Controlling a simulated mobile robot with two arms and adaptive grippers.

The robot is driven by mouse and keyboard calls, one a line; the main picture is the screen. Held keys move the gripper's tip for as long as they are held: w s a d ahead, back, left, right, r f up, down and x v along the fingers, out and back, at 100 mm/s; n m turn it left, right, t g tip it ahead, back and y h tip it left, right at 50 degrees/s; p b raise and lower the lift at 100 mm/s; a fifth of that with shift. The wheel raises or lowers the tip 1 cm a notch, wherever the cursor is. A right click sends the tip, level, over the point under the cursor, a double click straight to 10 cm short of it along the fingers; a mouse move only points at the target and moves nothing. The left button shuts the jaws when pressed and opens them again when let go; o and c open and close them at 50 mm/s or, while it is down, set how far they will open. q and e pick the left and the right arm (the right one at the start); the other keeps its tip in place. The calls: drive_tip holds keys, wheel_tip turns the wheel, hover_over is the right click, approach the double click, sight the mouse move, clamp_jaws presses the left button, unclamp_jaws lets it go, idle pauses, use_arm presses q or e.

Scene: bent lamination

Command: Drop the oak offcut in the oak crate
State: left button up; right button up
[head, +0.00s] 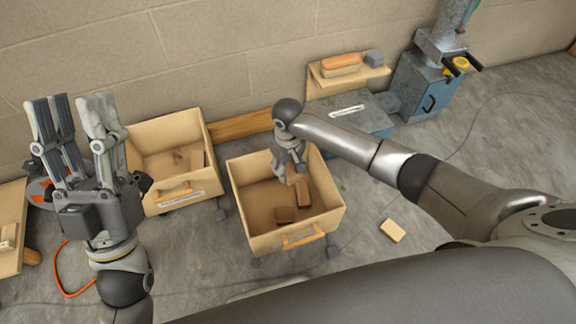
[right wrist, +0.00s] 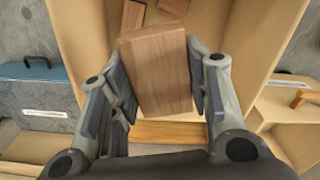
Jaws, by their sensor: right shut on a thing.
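My right gripper (head: 293,172) is inside the middle wooden crate (head: 240,185). It is shut on a brown wood offcut (right wrist: 157,75), held between its fingers in the right wrist view. Further brown blocks lie on the crate's floor, one (head: 285,214) near its front. A second wooden crate (head: 165,130) with a pale label stands to the left and holds a few pieces. I cannot read its label or tell by lettering which crate is for oak. My left gripper (head: 73,110) is raised, open and empty, in front of the left crate.
A pale block (head: 393,231) lies on the concrete floor to the right of the middle crate. A blue-grey toolbox (head: 355,118), a small wooden shelf (head: 350,80) and a blue machine (head: 430,85) stand along the wall. An orange cable (head: 60,270) lies at the left.

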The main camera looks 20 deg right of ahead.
sight(288, 167)
drive_tip(key=o, duration=1.1)
drive_tip(key=shift+r, duration=0.1)
wheel_tip(288, 167, up, 12)
